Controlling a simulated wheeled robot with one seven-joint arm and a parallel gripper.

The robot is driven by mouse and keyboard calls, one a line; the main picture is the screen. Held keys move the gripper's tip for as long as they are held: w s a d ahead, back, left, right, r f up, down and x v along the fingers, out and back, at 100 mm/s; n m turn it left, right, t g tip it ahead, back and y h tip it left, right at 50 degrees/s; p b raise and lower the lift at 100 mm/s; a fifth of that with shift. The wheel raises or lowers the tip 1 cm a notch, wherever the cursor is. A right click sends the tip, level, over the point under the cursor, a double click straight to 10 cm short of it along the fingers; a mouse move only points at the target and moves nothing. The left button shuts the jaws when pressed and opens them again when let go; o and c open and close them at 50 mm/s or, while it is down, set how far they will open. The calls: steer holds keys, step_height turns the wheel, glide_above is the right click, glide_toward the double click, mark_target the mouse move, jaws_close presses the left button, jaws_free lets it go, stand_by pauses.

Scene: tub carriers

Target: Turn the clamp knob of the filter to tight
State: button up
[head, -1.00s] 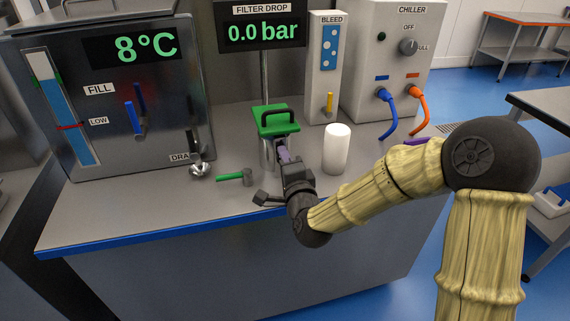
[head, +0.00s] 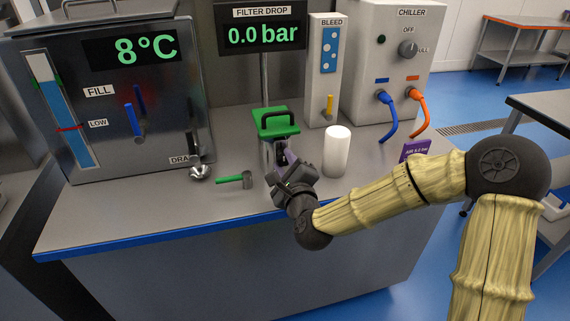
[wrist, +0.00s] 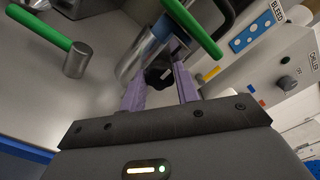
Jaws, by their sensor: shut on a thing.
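The filter is a steel canister with a green lid (head: 275,122) and a black handle, standing on the bench. In the wrist view its steel body (wrist: 140,54) and green lid (wrist: 192,27) appear tilted. The black clamp knob (wrist: 157,77) with a white mark is on the canister's near side. My gripper (head: 284,157) reaches the filter from the front. Its two purple fingers are on either side of the knob and shut on it. In the head view the gripper largely hides the knob.
A white cylinder (head: 337,152) stands close to the right of my gripper. A green-handled steel tool (head: 236,180) lies to the left. The filter drop display (head: 262,34) reads 0.0 bar. A purple sign (head: 415,150) stands at the right. The front left bench is clear.

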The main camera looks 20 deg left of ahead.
steer(key=shift+f, duration=0.1)
stand_by(0.3)
steer(key=o, duration=1)
